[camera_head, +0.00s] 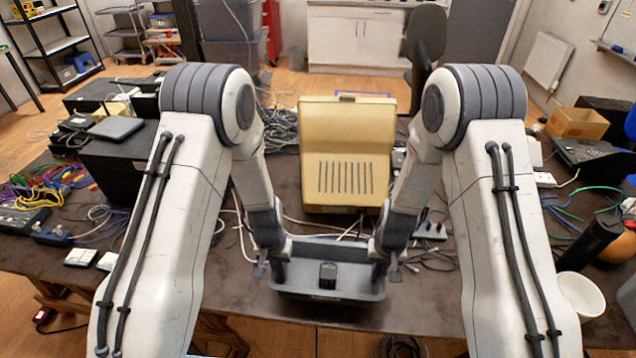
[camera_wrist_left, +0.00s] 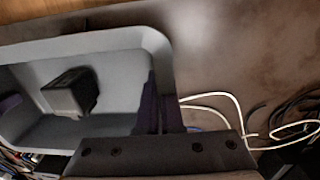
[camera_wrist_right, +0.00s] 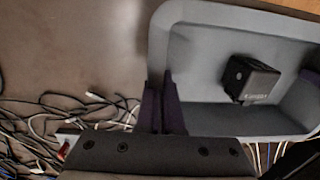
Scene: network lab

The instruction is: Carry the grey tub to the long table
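The grey tub (camera_head: 330,292) is at the near edge of the dark table in front of me, upright and level; I cannot tell whether its base touches the tabletop. A small black box (camera_head: 328,274) lies inside it. My left gripper (camera_head: 274,268) has its fingers on either side of the tub's left end wall; the left wrist view shows the tub's rim (camera_wrist_left: 150,38) between them. My right gripper (camera_head: 382,268) pinches the right end wall the same way, and the right wrist view shows the tub (camera_wrist_right: 205,60) and the black box (camera_wrist_right: 250,80).
The dark table (camera_head: 420,312) carries a beige slotted case (camera_head: 346,150) behind the tub, with cables around it. Black equipment (camera_head: 118,165) and coloured cables crowd the left. A white bowl (camera_head: 580,295) and a black cylinder (camera_head: 590,242) stand at the right.

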